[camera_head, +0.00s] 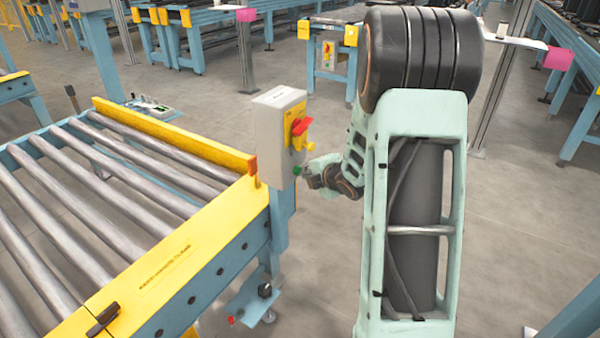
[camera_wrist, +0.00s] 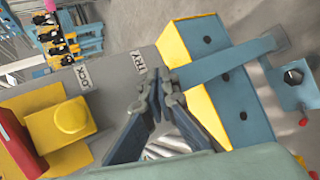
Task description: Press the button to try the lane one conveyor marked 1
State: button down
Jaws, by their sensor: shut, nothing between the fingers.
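The grey control box (camera_head: 275,130) stands on a blue post at the corner of the roller conveyor (camera_head: 190,275). Its right face carries a red switch handle on a yellow plate (camera_head: 301,125) and a small green button (camera_head: 296,170) low down. My gripper (camera_head: 306,173) is at that face, right beside the green button; whether it touches cannot be told. In the wrist view my gripper (camera_wrist: 158,86) is shut and empty, its tips close to a label reading "TRY" (camera_wrist: 138,62). The button is not visible there. A yellow knob (camera_wrist: 72,118) lies to the left.
The yellow conveyor rail (camera_head: 170,137) ends beside the box. A blue bracket with a black knob (camera_head: 264,290) sits low under the conveyor corner. Another blue stand with a switch box (camera_head: 328,55) is farther back.

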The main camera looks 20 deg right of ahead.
jog(key=shift+w+a, duration=0.25)
dwell(0.5)
jog(key=shift+s, duration=0.1)
jog(key=shift+s+d, duration=0.55)
jog(key=shift+s, duration=0.15)
jog(key=shift+d, duration=0.1)
jog(key=shift+s+d, duration=0.75)
jog(key=shift+s, duration=0.25)
jog(key=shift+s+d, duration=0.75)
jog(key=shift+s, duration=0.2)
